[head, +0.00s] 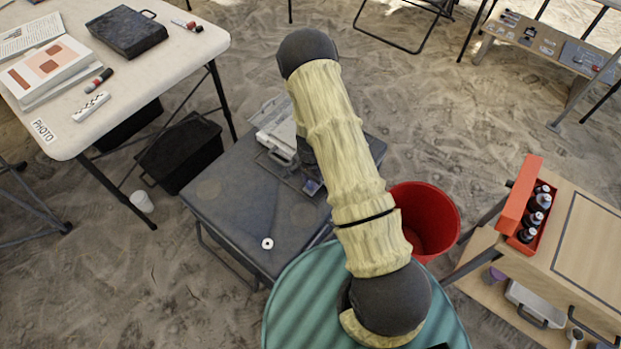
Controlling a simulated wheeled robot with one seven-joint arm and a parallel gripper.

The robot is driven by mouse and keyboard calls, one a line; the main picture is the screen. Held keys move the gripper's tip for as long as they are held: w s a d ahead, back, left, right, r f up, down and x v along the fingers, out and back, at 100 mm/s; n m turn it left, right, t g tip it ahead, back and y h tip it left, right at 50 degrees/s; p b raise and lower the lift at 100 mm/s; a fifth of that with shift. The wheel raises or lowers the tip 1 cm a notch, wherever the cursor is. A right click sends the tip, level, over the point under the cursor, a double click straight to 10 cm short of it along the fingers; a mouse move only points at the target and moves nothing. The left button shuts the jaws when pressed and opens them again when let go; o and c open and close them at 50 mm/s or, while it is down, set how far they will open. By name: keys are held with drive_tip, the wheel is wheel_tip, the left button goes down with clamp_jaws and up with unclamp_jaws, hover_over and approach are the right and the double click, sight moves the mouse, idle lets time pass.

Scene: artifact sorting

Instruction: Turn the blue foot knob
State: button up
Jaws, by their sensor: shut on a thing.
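My own arm crosses the middle of the head view and hides much of the work spot on the dark grey table (225,205). A dark part of my gripper (308,168) shows just left of the arm, low over the table. It is shut, with its fingertips mostly hidden. A small bluish piece, seemingly the blue foot knob (312,187), shows right below it. Its turn angle cannot be made out. A pale grey device (277,128) lies at the table's back, partly behind the arm.
A white ring (267,243) lies on the dark table's front. A red bucket (428,222) stands right of the arm. A wooden cart (590,240) with an orange bottle box (528,217) is at right. A white table (170,62) with books and markers is at left.

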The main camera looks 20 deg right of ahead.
sight(311, 183)
idle(0.4)
drive_tip(key=o, duration=1)
wheel_tip(311, 183, up, 18)
drive_tip(key=p, duration=0.3)
drive_tip(key=shift+f, duration=0.25)
